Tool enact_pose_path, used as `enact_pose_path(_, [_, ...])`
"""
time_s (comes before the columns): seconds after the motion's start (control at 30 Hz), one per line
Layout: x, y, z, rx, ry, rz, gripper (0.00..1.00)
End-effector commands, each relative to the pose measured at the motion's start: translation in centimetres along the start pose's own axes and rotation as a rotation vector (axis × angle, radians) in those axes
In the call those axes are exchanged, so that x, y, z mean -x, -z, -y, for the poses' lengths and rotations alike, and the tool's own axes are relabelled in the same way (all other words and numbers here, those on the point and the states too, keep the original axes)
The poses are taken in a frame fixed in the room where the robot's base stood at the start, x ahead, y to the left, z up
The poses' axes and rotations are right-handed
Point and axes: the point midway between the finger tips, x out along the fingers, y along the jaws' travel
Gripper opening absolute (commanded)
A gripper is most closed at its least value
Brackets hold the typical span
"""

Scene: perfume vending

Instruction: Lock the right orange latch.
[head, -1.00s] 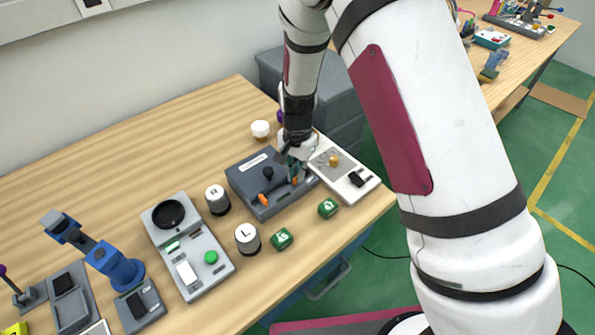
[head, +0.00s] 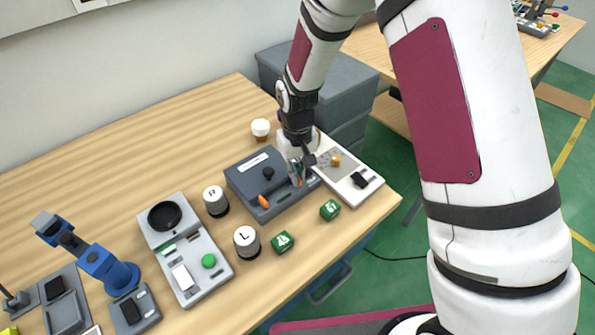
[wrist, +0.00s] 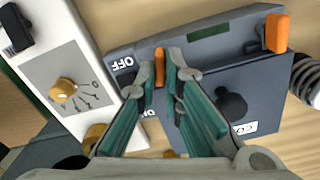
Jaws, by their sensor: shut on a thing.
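The dark grey box (head: 245,181) sits on the wooden table and also shows in the wrist view (wrist: 220,62). It has a black knob (wrist: 232,103) and two orange latches. The right orange latch (wrist: 160,66) lies between my gripper's fingertips (wrist: 166,70), beside an OFF label. My gripper (head: 299,173) is shut on this latch, which is mostly hidden in the head view. The left orange latch (head: 263,201) is free and stands up at the far corner in the wrist view (wrist: 277,32).
A white panel with a yellow knob (head: 335,160) stands close on the right. Green cubes (head: 330,209) lie in front of the box. White-topped R (head: 215,200) and L (head: 246,241) cylinders stand to the left.

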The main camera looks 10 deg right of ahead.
Motion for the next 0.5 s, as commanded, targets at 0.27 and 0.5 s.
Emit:
enact_pose_path(0.27, [0.04,0.13,0.03,0.197,0.000,-0.003,0.00])
enact_pose_path(0.5, [0.04,0.08,0.06,0.298,0.000,-0.002,0.00])
